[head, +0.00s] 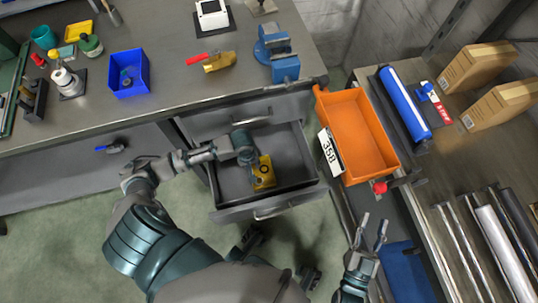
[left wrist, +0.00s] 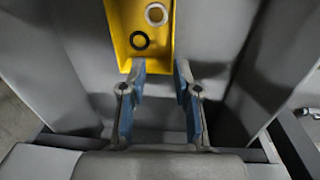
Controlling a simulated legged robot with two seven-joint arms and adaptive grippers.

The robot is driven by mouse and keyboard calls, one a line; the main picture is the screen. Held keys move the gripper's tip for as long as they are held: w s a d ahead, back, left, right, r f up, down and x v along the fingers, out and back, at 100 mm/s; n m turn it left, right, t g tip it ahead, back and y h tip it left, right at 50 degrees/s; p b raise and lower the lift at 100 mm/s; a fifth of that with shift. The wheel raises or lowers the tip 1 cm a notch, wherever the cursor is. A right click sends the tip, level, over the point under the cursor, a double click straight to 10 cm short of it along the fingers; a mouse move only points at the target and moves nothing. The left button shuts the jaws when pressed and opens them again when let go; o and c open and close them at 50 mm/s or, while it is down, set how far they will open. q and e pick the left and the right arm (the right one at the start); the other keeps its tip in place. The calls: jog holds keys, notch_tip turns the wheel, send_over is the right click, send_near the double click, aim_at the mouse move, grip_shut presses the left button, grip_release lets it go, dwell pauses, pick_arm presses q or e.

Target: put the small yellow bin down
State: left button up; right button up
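The small yellow bin (head: 264,172) is inside the open grey drawer (head: 230,187), and looks to rest on its floor. In the left wrist view the bin (left wrist: 126,22) holds a dark ring (left wrist: 139,40) and a pale ring (left wrist: 156,14). My right gripper (head: 373,220) is open and empty, below the orange bin.
An orange bin (head: 362,130) labelled 358 stands right of the drawer. The workbench (head: 160,110) behind carries a blue bin (head: 129,74), a blue vise (head: 278,50) and small tools. The right-hand bench holds a blue roll (head: 405,102), boxes (head: 476,66) and metal tubes.

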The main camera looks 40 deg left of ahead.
pick_arm(q)
jog(key=d+m+t+h, duration=0.4)
jog(key=d, duration=0.8)
jog(key=d+r+m+t+h, duration=0.1)
jog(key=d+r+t, duration=0.1)
jog(key=r, duration=0.1)
jog(key=d+r+m+t+h, duration=0.1)
jog(key=d+r+t, duration=0.1)
jog(key=d+r, duration=0.1)
jog(key=w+d+r+m+t, duration=0.1)
jog(key=d+r+m+t, duration=0.1)
jog(key=r, duration=0.3)
jog(key=shift+d+t+h, duration=0.3)
jog(key=shift+d+h, duration=0.1)
jog(key=s+a+r+m+t+y, duration=0.1)
jog(key=s+a+r+t, duration=0.1)
jog(key=r+t, duration=0.2)
jog(key=s+a+r+m+t+y, duration=0.1)
jog(key=r+t, duration=0.3)
jog(key=r, duration=0.7)
jog(key=shift+s+a+m+t, duration=0.3)
jog(key=shift+s+a+m, duration=0.25)
jog(key=shift+a, duration=0.35)
jog(key=shift+d, duration=0.1)
